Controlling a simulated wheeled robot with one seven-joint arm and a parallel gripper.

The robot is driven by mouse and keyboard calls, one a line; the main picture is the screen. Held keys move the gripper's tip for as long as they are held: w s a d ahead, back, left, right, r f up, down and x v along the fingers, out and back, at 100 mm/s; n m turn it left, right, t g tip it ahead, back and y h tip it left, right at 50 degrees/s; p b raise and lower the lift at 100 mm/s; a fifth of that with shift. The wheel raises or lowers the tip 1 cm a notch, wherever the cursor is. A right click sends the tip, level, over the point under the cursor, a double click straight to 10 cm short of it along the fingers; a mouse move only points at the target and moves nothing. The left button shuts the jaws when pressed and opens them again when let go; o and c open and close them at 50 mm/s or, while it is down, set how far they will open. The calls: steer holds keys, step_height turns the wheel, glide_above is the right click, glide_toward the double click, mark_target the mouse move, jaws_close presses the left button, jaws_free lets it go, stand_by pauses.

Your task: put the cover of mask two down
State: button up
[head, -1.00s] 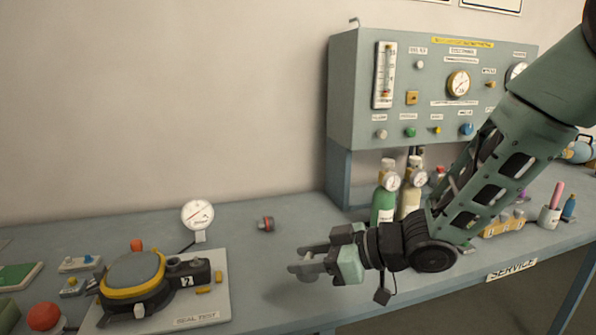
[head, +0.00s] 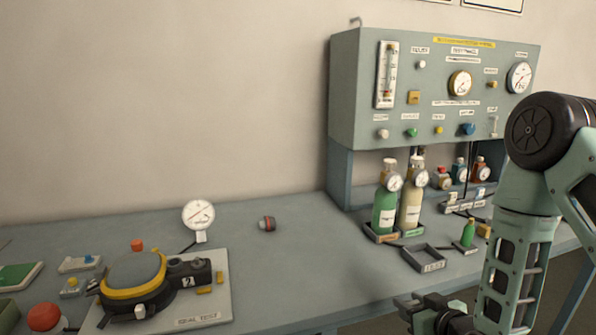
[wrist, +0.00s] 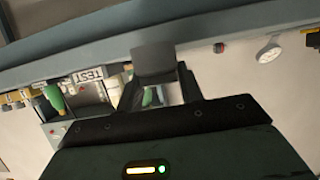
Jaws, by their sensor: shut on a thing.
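Mask two, with a dark body, yellow ring (head: 135,294) and grey lens, lies on the pale seal-test board (head: 205,312) at the left of the bench in the head view. A "2" shows on its side part. My gripper (head: 408,306) is low near the bench's front edge, right of the board and well apart from the mask. In the wrist view my gripper (wrist: 155,88) is shut on a plain grey piece (wrist: 153,58), which I take as the cover. The cover is hard to make out in the head view.
A dial gauge (head: 198,216) stands behind the board. A small red-and-grey part (head: 267,223) lies mid-bench. Green and cream bottles (head: 386,210) and an empty dark tray (head: 424,258) are at right, below the panel (head: 435,90). The bench between board and tray is mostly clear.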

steer(key=w+d+f+m+h, duration=0.1)
steer(key=d+f+m+h, duration=0.2)
steer(key=d+f, duration=0.2)
steer(key=shift+w+d+t+h, duration=0.2)
steer(key=shift+d+t+h, duration=0.1)
steer(key=shift+d, duration=0.75)
